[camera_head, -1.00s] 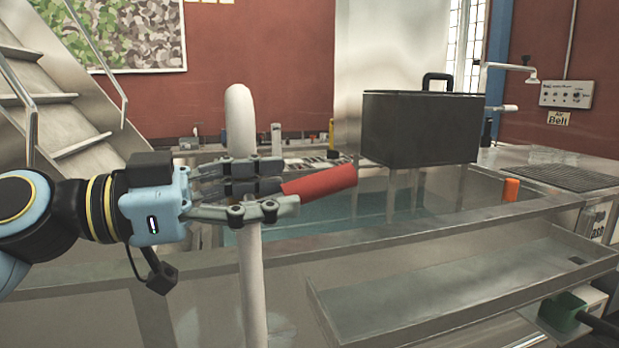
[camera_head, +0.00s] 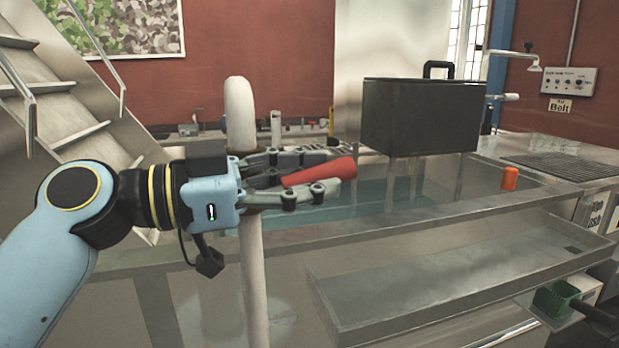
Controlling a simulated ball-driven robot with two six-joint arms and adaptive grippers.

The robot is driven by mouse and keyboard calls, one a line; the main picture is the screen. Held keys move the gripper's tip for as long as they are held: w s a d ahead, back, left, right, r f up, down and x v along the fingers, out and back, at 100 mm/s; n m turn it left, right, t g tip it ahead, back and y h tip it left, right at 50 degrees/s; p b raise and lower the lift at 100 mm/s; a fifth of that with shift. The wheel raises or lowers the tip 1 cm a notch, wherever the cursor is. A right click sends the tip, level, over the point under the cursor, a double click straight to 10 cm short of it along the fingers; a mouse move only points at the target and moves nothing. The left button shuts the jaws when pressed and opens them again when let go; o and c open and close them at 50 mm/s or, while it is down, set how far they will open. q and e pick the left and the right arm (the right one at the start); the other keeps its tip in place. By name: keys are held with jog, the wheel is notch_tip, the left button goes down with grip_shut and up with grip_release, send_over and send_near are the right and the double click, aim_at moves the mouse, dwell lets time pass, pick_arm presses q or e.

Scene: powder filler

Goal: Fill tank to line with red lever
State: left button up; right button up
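The red lever (camera_head: 325,171) points right, just right of a thick white upright pipe (camera_head: 240,105) with a rounded top. My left gripper (camera_head: 336,167) comes in from the left in front of the pipe. Its fingers are spread, one above and one below the lever, with the lever between them. They do not look closed on it, though contact is hard to judge. Behind stands a long metal-rimmed tank (camera_head: 420,226) with bluish-green liquid (camera_head: 365,196) in it. I cannot make out a fill line. My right gripper is not in view.
A large black box (camera_head: 420,117) with a handle stands over the tank. A small orange cylinder (camera_head: 510,178) is at the tank's right. An empty shallow metal tray (camera_head: 450,275) juts out in front. A green part (camera_head: 555,299) shows at lower right. Metal stairs (camera_head: 65,120) rise at left.

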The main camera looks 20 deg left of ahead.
pick_arm(q)
grip_shut()
jog(key=shift+f+g+y+p, duration=0.25)
jog(key=shift+g+y+p, duration=0.25)
jog(key=shift+y+p, duration=0.55)
jog(key=shift+f+g+p, duration=0.3)
jog(key=shift+f+p, duration=0.15)
jog(key=shift+f, duration=0.15)
